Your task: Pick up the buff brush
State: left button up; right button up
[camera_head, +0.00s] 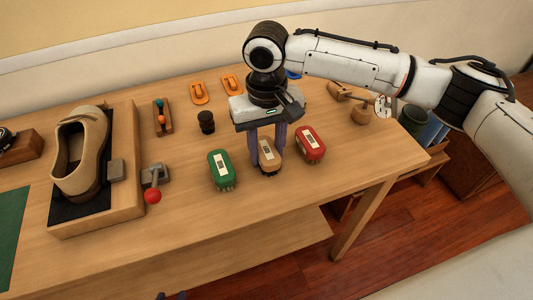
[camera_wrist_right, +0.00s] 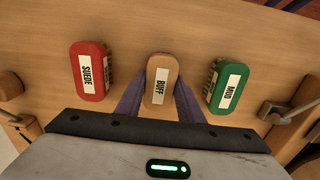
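The buff brush (camera_head: 270,157) is a tan block with a white label, standing between the green and red brushes on the table. In the right wrist view, its label reads BUFF (camera_wrist_right: 161,80). My right gripper (camera_head: 267,150) points down over it, one purple finger against each side with no clear gap. It looks shut on the brush, which appears to be still at table height. The fingers (camera_wrist_right: 160,90) flank the brush in the right wrist view too.
The green MUD brush (camera_head: 222,170) and red SUEDE brush (camera_head: 311,145) stand close on either side. A shoe (camera_head: 80,155) sits in a wooden tray at left, beside a red-knobbed lever (camera_head: 153,194). A dark round jar (camera_head: 206,122) stands behind. The front of the table is clear.

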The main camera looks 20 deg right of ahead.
aim_at(266, 149)
jog(key=shift+c, duration=0.9)
notch_tip(266, 149, up, 10)
jog(key=shift+p, duration=0.5)
